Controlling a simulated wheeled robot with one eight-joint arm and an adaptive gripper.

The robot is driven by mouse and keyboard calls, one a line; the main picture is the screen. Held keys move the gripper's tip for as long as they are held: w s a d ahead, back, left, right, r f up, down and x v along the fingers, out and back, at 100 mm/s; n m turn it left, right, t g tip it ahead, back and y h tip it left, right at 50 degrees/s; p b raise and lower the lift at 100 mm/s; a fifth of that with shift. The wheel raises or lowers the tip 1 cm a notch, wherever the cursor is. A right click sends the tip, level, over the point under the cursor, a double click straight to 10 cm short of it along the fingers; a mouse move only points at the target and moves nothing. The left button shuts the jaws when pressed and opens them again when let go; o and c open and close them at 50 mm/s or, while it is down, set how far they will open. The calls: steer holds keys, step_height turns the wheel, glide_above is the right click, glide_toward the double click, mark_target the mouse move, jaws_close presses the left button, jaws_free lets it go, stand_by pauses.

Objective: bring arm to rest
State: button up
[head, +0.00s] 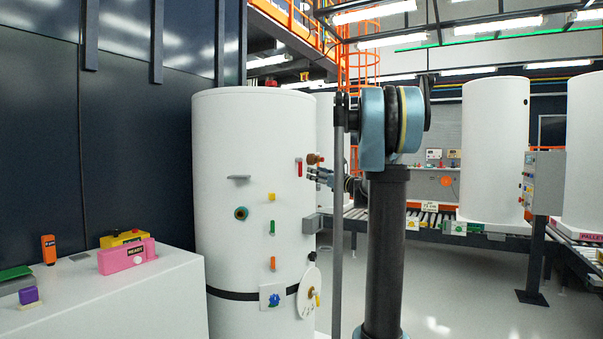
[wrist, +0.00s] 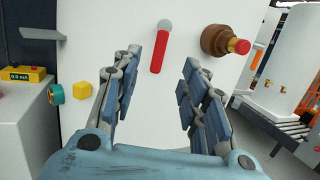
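My gripper (wrist: 158,97) is open and empty in the wrist view, its two blue-padded fingers spread apart. Its fingertips are in front of the white tank's wall. A red lever with a grey round top (wrist: 160,52) sits on that wall, seen beyond the gap between the fingers. In the head view my gripper (head: 318,177) is at the right side of the white tank (head: 225,150), close to the red lever (head: 299,168) and a brown fitting (head: 315,158). Whether the fingers touch the tank cannot be told.
The tank carries a teal port (head: 241,213), a yellow knob (head: 271,197), green and orange handles and a white disc (head: 309,292). A white cabinet (head: 150,300) with a pink box (head: 127,257) stands at left. A roller conveyor (head: 430,220) and more tanks stand at right.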

steer(key=s+a+f+n+g+h, duration=0.2)
steer(key=s+a+f+n+g, duration=0.25)
steer(key=s+f+n, duration=0.65)
steer(key=s+a+f+n+g+h, duration=0.1)
steer(key=s+a+f+n+g, duration=0.5)
steer(key=s, duration=0.8)
steer(key=s+d+f+n+g+h, duration=0.1)
steer(key=s+d+f+n+h, duration=0.4)
steer(key=s+f, duration=0.6)
steer(key=s+d+f+n+g+h, duration=0.1)
steer(key=s+d+f+n+h, duration=0.3)
steer(key=s+d+f, duration=0.5)
steer(key=s+f+n, duration=0.2)
steer(key=s+f, duration=0.1)
steer(key=s, duration=0.2)
steer(key=shift+f+g+h, duration=0.15)
steer(key=shift+g+h, duration=0.2)
steer(key=shift+h, duration=0.05)
